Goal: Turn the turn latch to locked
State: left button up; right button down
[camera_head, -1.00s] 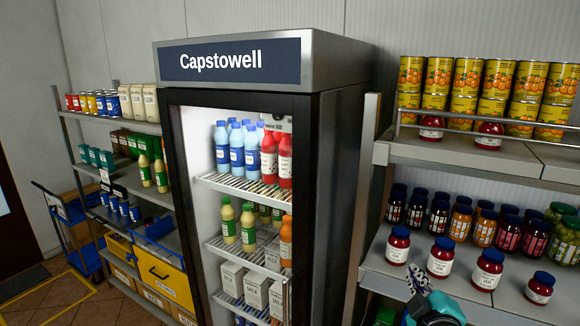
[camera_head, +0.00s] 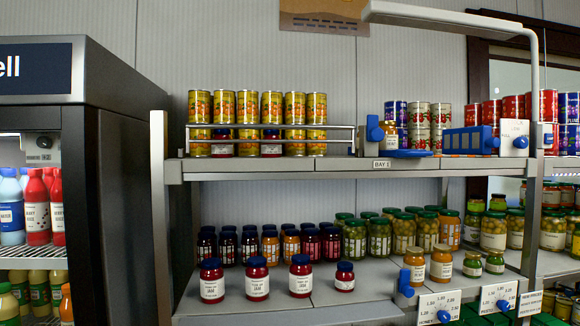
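No part in view is clearly marked as the turn latch, and I cannot read a locked mark anywhere. Several blue turning parts show on the shelving: a knob (camera_head: 376,128) beside a small jar on the upper shelf, a dial on a white plate (camera_head: 514,128) at upper right, and a blue handle (camera_head: 405,282) at the lower shelf edge. Two white scale plates with blue pointers, a left one (camera_head: 440,307) and a right one (camera_head: 498,297), hang at the lower right. A dark round knob (camera_head: 44,142) shows inside the cooler at left. Neither gripper is in view.
The cooler (camera_head: 120,190) stands at left beside the shelf post (camera_head: 159,220). Cans (camera_head: 246,108) stand behind an upper rail; jam jars (camera_head: 257,280) stand along the lower shelf front. A lamp arm (camera_head: 450,20) reaches over the right side.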

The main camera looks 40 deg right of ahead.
aim_at(375, 133)
jog(key=z, duration=1.85)
